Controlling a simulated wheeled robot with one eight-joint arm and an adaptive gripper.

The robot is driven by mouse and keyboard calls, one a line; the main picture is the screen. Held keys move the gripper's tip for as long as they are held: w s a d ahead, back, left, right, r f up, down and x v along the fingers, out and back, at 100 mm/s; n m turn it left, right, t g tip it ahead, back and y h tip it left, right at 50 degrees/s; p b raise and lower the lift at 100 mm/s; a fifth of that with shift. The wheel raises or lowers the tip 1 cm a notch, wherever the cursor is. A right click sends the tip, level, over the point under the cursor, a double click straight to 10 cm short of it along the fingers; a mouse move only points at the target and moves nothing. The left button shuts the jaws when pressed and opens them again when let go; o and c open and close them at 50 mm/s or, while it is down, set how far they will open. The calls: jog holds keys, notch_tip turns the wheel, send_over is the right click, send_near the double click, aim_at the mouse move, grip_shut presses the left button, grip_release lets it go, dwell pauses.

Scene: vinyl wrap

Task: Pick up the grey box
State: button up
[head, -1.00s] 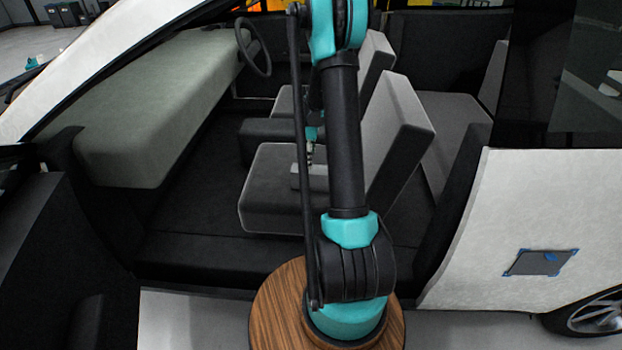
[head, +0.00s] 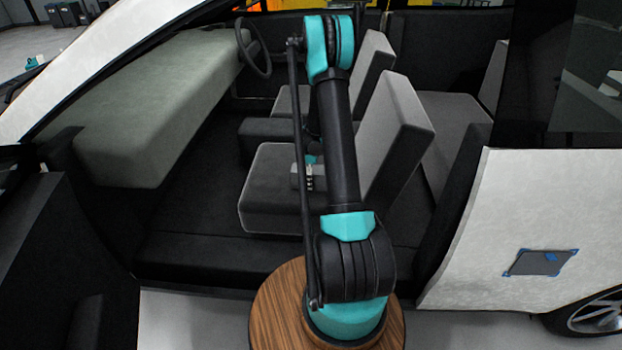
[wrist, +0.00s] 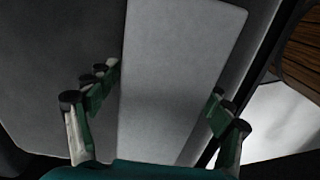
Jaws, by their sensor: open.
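The grey box (head: 297,177) lies on the cushion of the near front seat (head: 270,205) inside the car. My arm hides part of it in the head view. In the wrist view the box (wrist: 180,60) is a pale grey, flat-topped rectangle on the darker seat. My gripper (wrist: 165,82) is open, its green-padded fingers on either side of the box's width, with nothing held. In the head view the gripper (head: 309,181) shows small and partly hidden at the box. I cannot tell whether the fingers touch the box.
The seat's backrest (head: 408,115) rises just right of the box. The steering wheel (head: 254,47) and long grey dashboard (head: 150,110) are further left and back. The car's sill (head: 210,258) crosses in front. A small grey panel (head: 540,263) is on the white body at right.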

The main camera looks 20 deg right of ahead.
jog(key=c, duration=1.8)
jog(key=shift+c, duration=0.2)
jog(key=shift+r, duration=0.15)
